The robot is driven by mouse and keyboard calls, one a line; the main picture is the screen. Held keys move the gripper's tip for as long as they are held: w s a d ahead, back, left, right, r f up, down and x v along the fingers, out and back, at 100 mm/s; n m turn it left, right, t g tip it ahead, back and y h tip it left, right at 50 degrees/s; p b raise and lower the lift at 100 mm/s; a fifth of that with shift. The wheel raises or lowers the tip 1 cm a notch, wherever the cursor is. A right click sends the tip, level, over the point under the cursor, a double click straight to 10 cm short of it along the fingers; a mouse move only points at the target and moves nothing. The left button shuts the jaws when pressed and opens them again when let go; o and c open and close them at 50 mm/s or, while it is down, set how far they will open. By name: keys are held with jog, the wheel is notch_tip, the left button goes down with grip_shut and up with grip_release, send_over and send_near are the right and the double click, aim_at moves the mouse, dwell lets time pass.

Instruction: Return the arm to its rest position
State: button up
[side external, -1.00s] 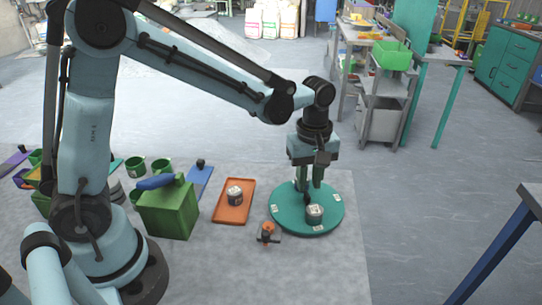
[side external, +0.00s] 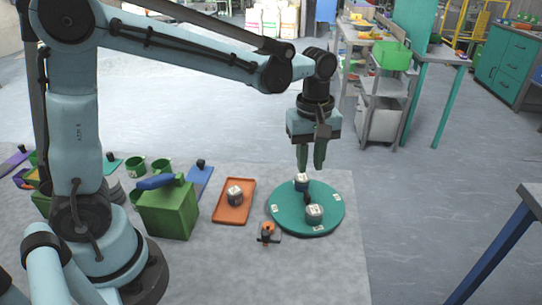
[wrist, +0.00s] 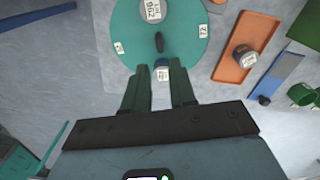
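My gripper (side external: 311,156) hangs fingers-down above the back of the round green turntable (side external: 283,215). In the wrist view its two green fingers (wrist: 158,90) are spread apart with nothing held between them. Two small labelled pots stand on the turntable: a back pot (side external: 301,182) just under my fingertips, apart from them, and a front pot (side external: 315,213). A dark knob stands at the turntable's centre. In the wrist view the back pot (wrist: 162,71) shows just beyond the fingertips.
An orange tray (side external: 235,217) with a labelled pot (side external: 235,195) lies left of the turntable. A green box (side external: 168,213) with a blue handle and several green cups are farther left. A small orange-topped item (side external: 267,233) sits in front.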

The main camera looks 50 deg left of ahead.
jog(key=s+a+r+m+t, duration=0.2)
jog(key=s+a+m+t, duration=0.4)
jog(key=s+m, duration=0.4)
jog(key=shift+s+m+t, duration=0.35)
jog(key=shift+m+t, duration=0.15)
jog(key=shift+m, duration=0.9)
jog(key=n+g, duration=0.7)
jog(key=n, duration=0.8)
send_over(307, 193)
jog(key=f, duration=0.1)
jog(key=shift+f, duration=4.35)
